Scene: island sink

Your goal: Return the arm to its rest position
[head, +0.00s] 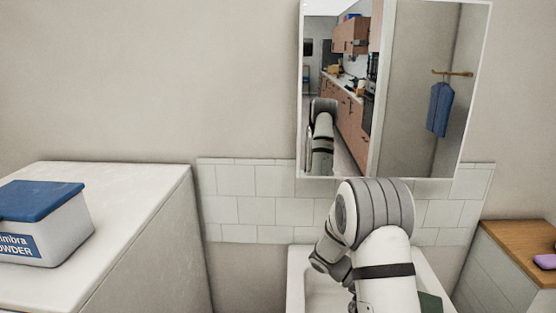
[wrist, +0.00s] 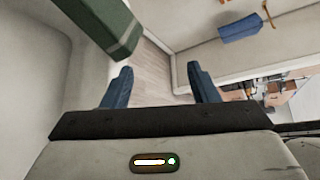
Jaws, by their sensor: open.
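My gripper (wrist: 160,78) shows in the wrist view with its two blue fingers apart and nothing between them. Past the fingers lie a strip of wood floor and a pale wall. In the head view my arm is bent over the white sink (head: 296,285), and its gripper end is hidden behind the arm links. A dark green object (wrist: 105,25) is close to the left finger in the wrist view; a green patch (head: 430,302) also shows beside my arm at the sink in the head view. I cannot tell whether the finger touches it.
A white unit (head: 130,190) at left carries a powder box with a blue lid (head: 40,220). A wood-topped cabinet (head: 520,245) with a purple item (head: 545,261) stands at right. A mirror (head: 415,90) hangs behind the sink, reflecting my arm and a blue towel.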

